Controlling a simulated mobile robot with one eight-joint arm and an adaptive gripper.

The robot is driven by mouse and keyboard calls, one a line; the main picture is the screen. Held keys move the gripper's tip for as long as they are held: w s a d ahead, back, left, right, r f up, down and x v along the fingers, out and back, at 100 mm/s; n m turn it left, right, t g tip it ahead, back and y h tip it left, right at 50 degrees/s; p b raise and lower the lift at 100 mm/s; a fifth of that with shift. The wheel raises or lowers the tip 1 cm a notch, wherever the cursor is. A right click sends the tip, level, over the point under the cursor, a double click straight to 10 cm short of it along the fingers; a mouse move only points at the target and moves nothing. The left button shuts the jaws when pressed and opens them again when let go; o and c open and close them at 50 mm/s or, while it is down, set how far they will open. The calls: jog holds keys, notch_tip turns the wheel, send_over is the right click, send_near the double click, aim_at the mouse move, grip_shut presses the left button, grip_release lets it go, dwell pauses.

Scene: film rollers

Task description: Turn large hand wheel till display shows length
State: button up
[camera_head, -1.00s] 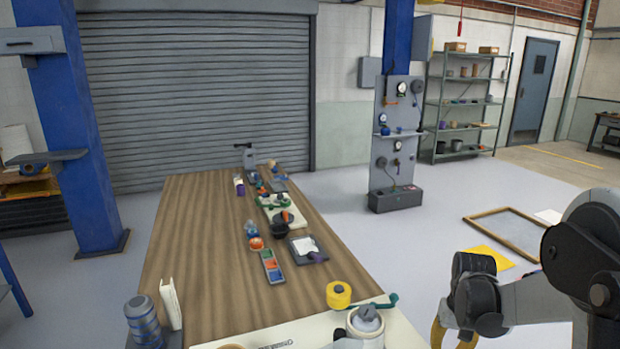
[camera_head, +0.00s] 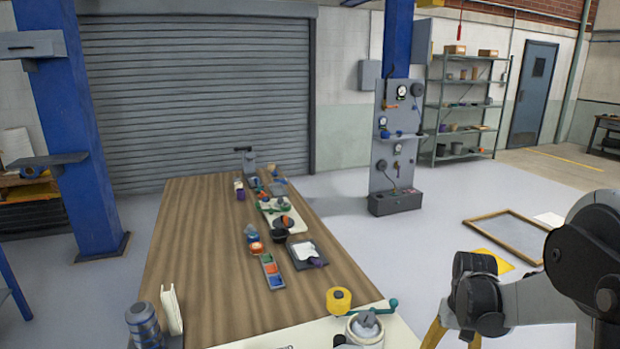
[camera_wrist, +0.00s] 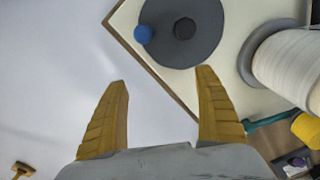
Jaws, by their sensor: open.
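A grey hand wheel (camera_wrist: 192,45) with a blue knob (camera_wrist: 144,34) and a dark hub shows at the top of the wrist view, over a cream board (camera_wrist: 123,22) with a brown edge. My gripper (camera_wrist: 162,76) is open and empty. Its yellow fingers point toward the wheel and stand apart from it in the picture. In the head view my gripper is at the lower right, beside the board (camera_head: 397,329), partly cut off by the frame. The large wheel cannot be made out there. No length display is legible in either view.
A white roller (camera_wrist: 290,68) stands beside the wheel. A yellow roller (camera_head: 339,300) and a teal crank (camera_head: 381,306) sit at the board's back. Small items crowd the wooden table (camera_head: 200,260).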

jog(key=shift+r+p, duration=1.5)
jog(key=shift+r, duration=1.05)
jog(key=s+a+r+t, duration=0.3)
jog(key=s+a+r, duration=0.35)
jog(key=r, duration=0.45)
jog(key=s+a+r+n+t, duration=0.2)
jog(key=s+a+r+t, duration=0.2)
jog(key=s+a, duration=0.3)
jog(key=s, duration=0.3)
jog(key=shift+s+a, duration=0.2)
jog(key=shift+s, duration=0.2)
